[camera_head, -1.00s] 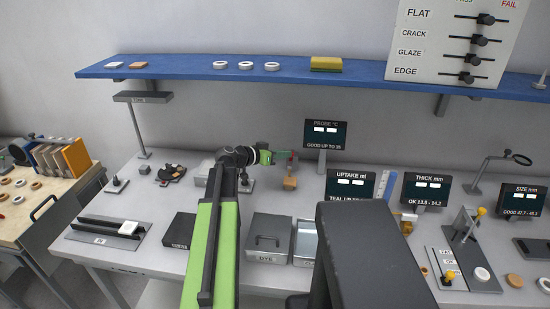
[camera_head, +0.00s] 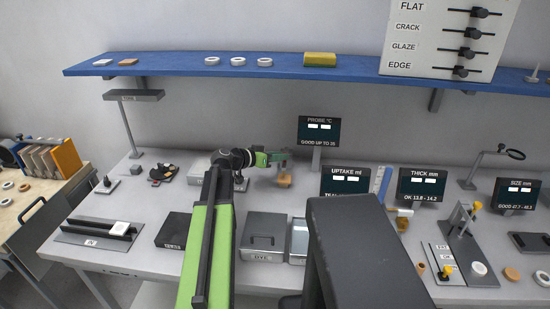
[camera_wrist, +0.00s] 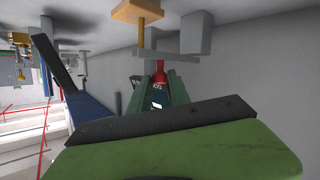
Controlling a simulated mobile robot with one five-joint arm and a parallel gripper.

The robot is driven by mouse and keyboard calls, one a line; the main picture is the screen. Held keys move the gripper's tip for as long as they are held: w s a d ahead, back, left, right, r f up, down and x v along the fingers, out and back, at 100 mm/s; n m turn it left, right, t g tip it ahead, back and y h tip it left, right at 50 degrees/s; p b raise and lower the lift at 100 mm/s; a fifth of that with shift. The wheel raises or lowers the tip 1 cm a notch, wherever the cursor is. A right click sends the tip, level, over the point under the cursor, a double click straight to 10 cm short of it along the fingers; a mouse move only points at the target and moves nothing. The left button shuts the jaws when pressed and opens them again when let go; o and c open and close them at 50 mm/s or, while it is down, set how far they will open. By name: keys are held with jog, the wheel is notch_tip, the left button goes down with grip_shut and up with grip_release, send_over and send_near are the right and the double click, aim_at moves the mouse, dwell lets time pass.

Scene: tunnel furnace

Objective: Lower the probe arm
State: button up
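The probe station stands at the back of the bench, left of the PROBE °C display (camera_head: 319,130). In the wrist view its grey bar (camera_wrist: 165,54) crosses above a red knob (camera_wrist: 160,76), and an orange-tan block (camera_wrist: 138,11) shows above the bar. That block also shows in the head view (camera_head: 285,180). My gripper (camera_head: 284,156) reaches this station from the left. In the wrist view my gripper's dark green fingers (camera_wrist: 158,88) stand apart, with the red knob between or just beyond their tips. I cannot tell if they touch it.
A blue shelf (camera_head: 190,66) runs along the wall above the bench. The UPTAKE display (camera_head: 346,180) stands right of the probe station. A grey DYE box (camera_head: 263,240) and a dark tray (camera_head: 173,231) lie in front. A lamp-like stand (camera_head: 128,130) rises at left.

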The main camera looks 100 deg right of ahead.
jog(key=shift+o, duration=1.2)
jog(key=shift+s+d+f, duration=0.35)
jog(key=shift+s+f, duration=0.05)
jog(key=shift+s, duration=0.05)
jog(key=shift+o, duration=1.1)
jog(key=shift+w+a+r, duration=0.1)
jog(key=shift+r, duration=0.05)
jog(key=shift+w+a+r, duration=0.15)
jog(key=shift+w+a, duration=0.05)
jog(key=shift+s+d, duration=0.1)
jog(key=p+v, duration=0.5)
jog(key=v, duration=1.2)
